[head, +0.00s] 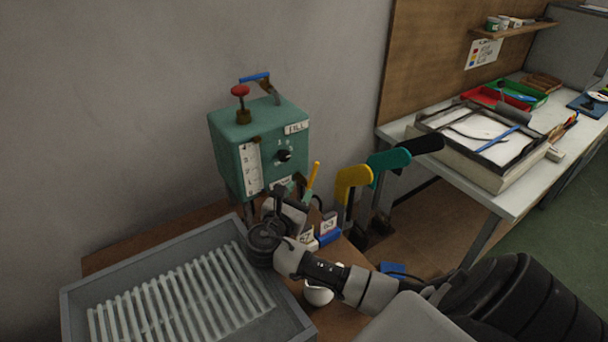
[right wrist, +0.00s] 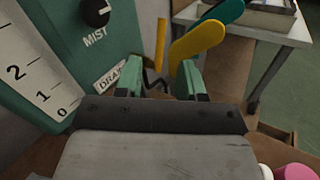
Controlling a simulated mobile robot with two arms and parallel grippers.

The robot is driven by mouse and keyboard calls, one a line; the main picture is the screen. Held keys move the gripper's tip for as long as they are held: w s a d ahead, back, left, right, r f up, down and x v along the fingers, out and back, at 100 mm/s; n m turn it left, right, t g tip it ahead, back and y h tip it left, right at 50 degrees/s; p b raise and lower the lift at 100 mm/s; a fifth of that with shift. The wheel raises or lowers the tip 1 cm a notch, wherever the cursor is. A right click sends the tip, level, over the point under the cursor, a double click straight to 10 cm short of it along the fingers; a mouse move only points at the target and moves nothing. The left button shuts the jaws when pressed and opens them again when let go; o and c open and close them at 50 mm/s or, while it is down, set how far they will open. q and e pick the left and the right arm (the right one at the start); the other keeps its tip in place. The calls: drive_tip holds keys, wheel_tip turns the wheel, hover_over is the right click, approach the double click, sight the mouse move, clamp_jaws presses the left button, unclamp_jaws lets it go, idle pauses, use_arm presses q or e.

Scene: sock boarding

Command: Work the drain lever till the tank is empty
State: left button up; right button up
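The green tank (head: 258,140) stands against the wall, with a white numbered gauge strip (head: 251,167) on its front. I cannot read a liquid level on the gauge, which also shows in the right wrist view (right wrist: 30,75). A label reading DRAIN (right wrist: 108,78) is low on the tank. The yellow-handled drain lever (head: 313,175) sticks up beside the tank's lower right; its handle (right wrist: 161,42) also shows in the right wrist view. My right gripper (right wrist: 158,82) is open, its green-tipped fingers apart, with the lever between them in the picture. Contact is not visible. My left gripper is not in view.
A grey slatted tray (head: 75,305) is at the front left. Yellow (head: 350,183) and teal (head: 388,162) foot-shaped boards stand right of the lever. A white cup (head: 318,295) is under my right arm. A red knob (head: 240,91) and blue handle (head: 255,77) top the tank.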

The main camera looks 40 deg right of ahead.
sight(314, 171)
drive_tip(key=b+x, duration=0.2)
drive_tip(key=x, duration=0.2)
drive_tip(key=b+x, duration=0.3)
drive_tip(key=x, duration=0.2)
drive_tip(key=shift+f, duration=0.25)
drive_tip(key=shift+w+d+r+b, duration=0.1)
drive_tip(key=shift+d+b, duration=0.2)
drive_tip(key=shift+d, duration=0.05)
drive_tip(key=shift+w+d+r+b, duration=0.1)
drive_tip(key=shift+w+d+b, duration=0.05)
drive_tip(key=shift+d+b, duration=0.15)
drive_tip(key=shift+c, duration=0.3)
clamp_jaws()
